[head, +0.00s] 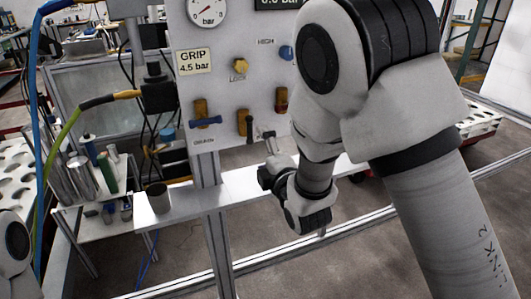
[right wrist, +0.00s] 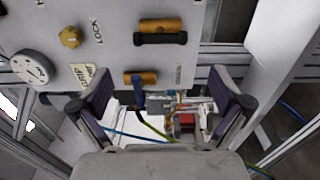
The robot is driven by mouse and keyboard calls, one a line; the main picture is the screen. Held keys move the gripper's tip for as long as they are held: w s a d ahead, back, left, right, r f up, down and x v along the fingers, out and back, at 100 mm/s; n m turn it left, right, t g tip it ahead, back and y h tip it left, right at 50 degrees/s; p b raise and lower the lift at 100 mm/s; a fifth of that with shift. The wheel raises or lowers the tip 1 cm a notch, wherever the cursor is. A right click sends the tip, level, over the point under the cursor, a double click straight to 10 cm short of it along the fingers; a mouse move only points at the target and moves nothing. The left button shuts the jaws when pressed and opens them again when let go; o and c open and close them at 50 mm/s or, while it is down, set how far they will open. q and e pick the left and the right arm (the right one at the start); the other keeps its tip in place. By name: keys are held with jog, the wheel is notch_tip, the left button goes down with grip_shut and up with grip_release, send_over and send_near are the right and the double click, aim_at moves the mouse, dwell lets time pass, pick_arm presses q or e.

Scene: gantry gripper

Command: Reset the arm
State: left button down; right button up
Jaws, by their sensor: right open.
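My right gripper (head: 262,137) reaches in front of the lower part of a grey control panel (head: 225,95). In the right wrist view its two dark fingers stand wide apart with nothing gripped between them (right wrist: 163,92). Contact between fingers and panel cannot be told. My left gripper is out of the frames; only a link of that arm shows at the lower left.
The panel also holds a gauge (head: 207,11), a yellow knob (head: 240,66), a blue knob (head: 286,53) and a "GRIP 4.5 bar" label (head: 194,61). A grey cup (head: 158,198) stands on the white ledge (head: 215,200) below. A cluttered side shelf stands left; open floor lies at the lower right.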

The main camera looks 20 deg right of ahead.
jog(key=shift+s, duration=0.95)
